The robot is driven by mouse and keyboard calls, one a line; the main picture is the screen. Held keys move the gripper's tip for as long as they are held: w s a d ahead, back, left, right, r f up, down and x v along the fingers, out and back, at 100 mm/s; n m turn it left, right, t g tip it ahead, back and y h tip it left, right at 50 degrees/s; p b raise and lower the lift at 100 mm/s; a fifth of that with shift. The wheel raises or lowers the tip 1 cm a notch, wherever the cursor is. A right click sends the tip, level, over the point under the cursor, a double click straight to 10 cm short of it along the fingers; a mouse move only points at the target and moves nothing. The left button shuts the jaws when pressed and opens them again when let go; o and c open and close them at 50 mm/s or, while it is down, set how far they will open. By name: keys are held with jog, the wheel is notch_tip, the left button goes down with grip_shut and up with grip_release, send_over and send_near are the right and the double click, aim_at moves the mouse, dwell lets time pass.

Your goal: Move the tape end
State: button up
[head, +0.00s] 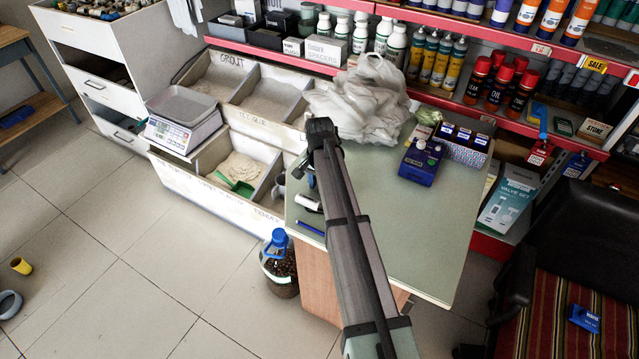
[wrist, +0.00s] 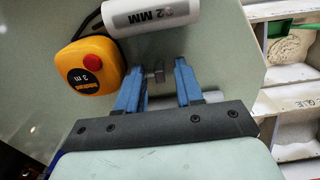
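A yellow tape measure (wrist: 87,65) with a red button and a "3 m" label lies on the counter in the wrist view, left of my gripper. My gripper (wrist: 158,72) has two blue fingers, spread apart and pointing at the counter. A small grey metallic piece (wrist: 154,73) shows between the fingertips, with a gap to the right finger. It may be the tape end, but it is too small to be sure. I cannot tell if the left finger touches it. In the head view my arm hides the tape measure and most of my gripper.
A blue pen (head: 311,228) lies near the counter's left edge. A blue device (head: 420,162) and white plastic bags (head: 362,100) are farther back. The counter's (head: 425,235) right front is clear.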

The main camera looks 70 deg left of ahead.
grip_shut()
dwell(1.4)
